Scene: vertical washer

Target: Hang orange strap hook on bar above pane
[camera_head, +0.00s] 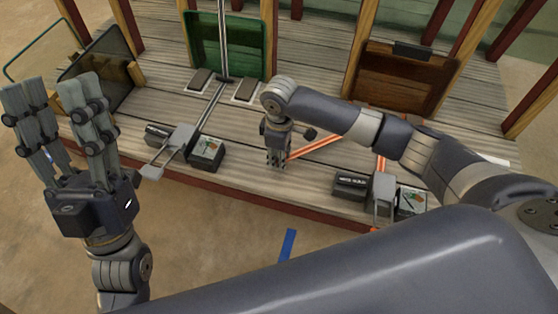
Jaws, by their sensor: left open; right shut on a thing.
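An orange strap (318,146) with a pale stripe runs from my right gripper (276,164) up to the right, behind my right arm. An orange length also shows (381,163) further right. My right gripper points down over the wooden deck and is shut at the strap's left end; the hook itself is hidden by the fingers. My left gripper (52,125) is open, empty and points up at the left, apart from the strap. A green pane (257,37) and a brown pane (385,80) stand upright on the deck. I cannot make out the bar above a pane.
The wooden deck (330,25) carries red and yellow posts. A grey device with a box (206,151) sits at its front edge, another (383,195) further right. A dark-framed panel (100,72) leans at the left. A blue strip (288,244) lies on the floor.

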